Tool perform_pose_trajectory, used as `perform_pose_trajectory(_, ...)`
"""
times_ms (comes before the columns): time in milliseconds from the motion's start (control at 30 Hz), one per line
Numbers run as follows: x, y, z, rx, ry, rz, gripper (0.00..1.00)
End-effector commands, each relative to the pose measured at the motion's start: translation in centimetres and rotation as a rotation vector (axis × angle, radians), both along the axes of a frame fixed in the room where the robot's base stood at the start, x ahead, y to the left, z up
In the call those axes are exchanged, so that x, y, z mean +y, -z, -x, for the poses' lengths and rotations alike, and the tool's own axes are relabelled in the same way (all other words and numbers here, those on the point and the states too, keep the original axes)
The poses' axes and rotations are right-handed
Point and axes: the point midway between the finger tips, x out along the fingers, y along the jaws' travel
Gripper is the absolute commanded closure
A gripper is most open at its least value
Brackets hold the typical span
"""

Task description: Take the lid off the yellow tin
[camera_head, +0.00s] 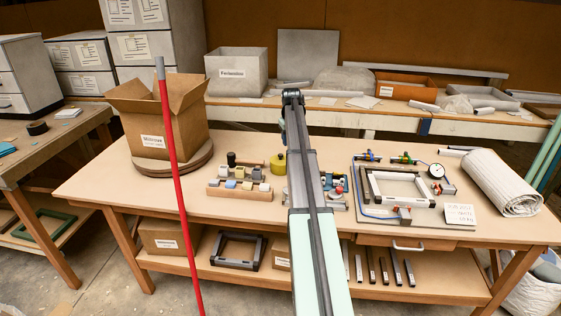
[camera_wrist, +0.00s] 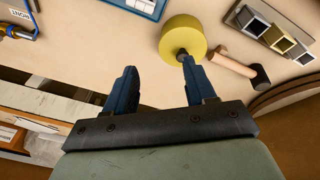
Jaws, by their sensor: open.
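The yellow tin (camera_head: 279,164) stands on the workbench, just left of my arm in the head view. In the wrist view the yellow tin (camera_wrist: 176,28) shows at top centre, with a small dark knob on its face. My gripper (camera_wrist: 157,67) is open and empty, its two blue fingers wide apart. The right fingertip overlaps the knob in the picture; whether it touches, I cannot tell. The tin is not between the fingers. A seam between lid and body cannot be made out.
A mallet (camera_wrist: 233,66) lies right beside the tin in the wrist view. A wooden block holder (camera_head: 240,191) stands left of the tin. A cardboard box (camera_head: 168,114) sits on a round board. A frame fixture (camera_head: 400,188) and a white roll (camera_head: 502,183) occupy the right side.

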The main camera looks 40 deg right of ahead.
Motion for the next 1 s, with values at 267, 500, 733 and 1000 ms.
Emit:
perform_pose_trajectory(267,0.1,-3.3,-4.7,0.058,-0.22,-0.14,0.45)
perform_pose_trajectory(500,0.4,-1.9,-4.9,0.062,-0.237,-0.149,0.45)
perform_pose_trajectory(733,0.4,1.7,-5.5,0.062,-0.236,-0.149,0.45)
perform_pose_trajectory(1000,0.4,5.0,-6.0,0.061,-0.234,-0.147,0.45)
